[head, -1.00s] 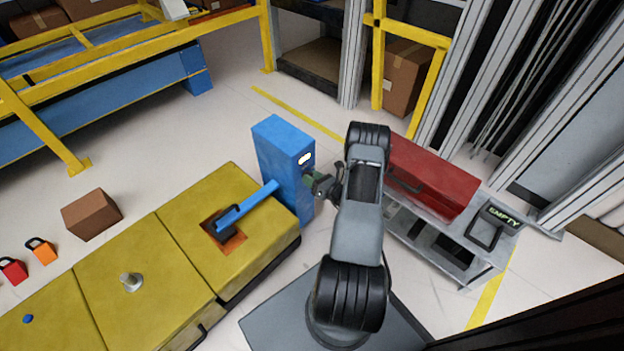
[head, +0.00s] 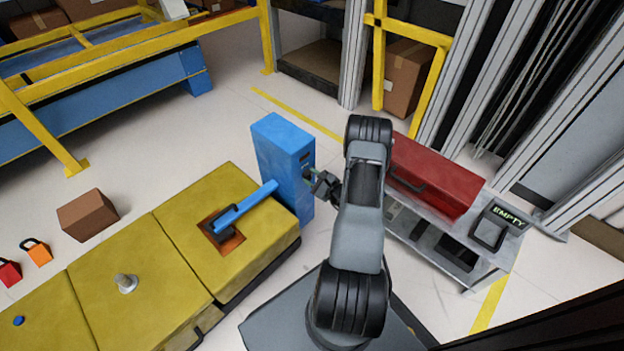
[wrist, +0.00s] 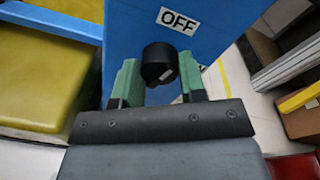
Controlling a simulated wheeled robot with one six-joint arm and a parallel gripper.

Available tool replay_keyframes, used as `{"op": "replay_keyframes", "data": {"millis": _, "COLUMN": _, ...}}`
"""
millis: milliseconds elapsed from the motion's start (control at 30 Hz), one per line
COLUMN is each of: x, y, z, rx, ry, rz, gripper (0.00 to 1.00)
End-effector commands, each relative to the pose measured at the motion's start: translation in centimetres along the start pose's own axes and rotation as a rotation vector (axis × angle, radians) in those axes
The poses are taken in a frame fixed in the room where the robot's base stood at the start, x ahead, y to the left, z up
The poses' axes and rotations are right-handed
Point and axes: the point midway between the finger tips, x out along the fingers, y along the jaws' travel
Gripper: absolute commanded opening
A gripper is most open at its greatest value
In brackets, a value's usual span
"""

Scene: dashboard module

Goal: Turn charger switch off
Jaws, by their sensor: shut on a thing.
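The blue charger box (head: 282,165) stands upright beside the yellow cabinets in the head view. Its face toward my arm has a small dark panel near the top. In the wrist view, the round black switch knob (wrist: 160,63) sits on the blue face below a white OFF label (wrist: 179,20). My gripper (wrist: 159,70) has one green finger on each side of the knob and is shut on it. In the head view, my gripper (head: 312,178) is at the charger's right face and the knob is hidden there.
Yellow cabinets (head: 145,240) with a blue lever (head: 245,208) stand to the left. A grey cart (head: 410,225) with a red toolbox (head: 435,175) and a device reading EMPTY (head: 490,230) is to the right, near my arm. A brown box (head: 87,215) lies on the floor.

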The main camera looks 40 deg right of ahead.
Motion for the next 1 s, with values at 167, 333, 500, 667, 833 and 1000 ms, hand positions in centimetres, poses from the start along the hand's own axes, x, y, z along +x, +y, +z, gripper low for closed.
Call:
{"op": "replay_keyframes", "data": {"millis": 167, "x": 0.00, "y": 0.07, "z": -0.09, "rx": -0.110, "ry": 0.006, "rz": -0.006, "gripper": 0.14}}
{"op": "replay_keyframes", "data": {"millis": 333, "x": -0.01, "y": 0.11, "z": -0.06, "rx": -0.184, "ry": 0.010, "rz": -0.009, "gripper": 0.14}}
{"op": "replay_keyframes", "data": {"millis": 500, "x": -0.01, "y": 0.10, "z": -0.02, "rx": -0.226, "ry": 0.012, "rz": -0.011, "gripper": 0.14}}
{"op": "replay_keyframes", "data": {"millis": 667, "x": -0.01, "y": 0.07, "z": 0.01, "rx": -0.245, "ry": 0.013, "rz": -0.012, "gripper": 0.14}}
{"op": "replay_keyframes", "data": {"millis": 833, "x": 0.00, "y": 0.07, "z": 0.02, "rx": -0.249, "ry": 0.013, "rz": -0.012, "gripper": 0.14}}
{"op": "replay_keyframes", "data": {"millis": 1000, "x": 0.00, "y": 0.08, "z": 0.03, "rx": -0.249, "ry": 0.013, "rz": -0.012, "gripper": 0.14}}
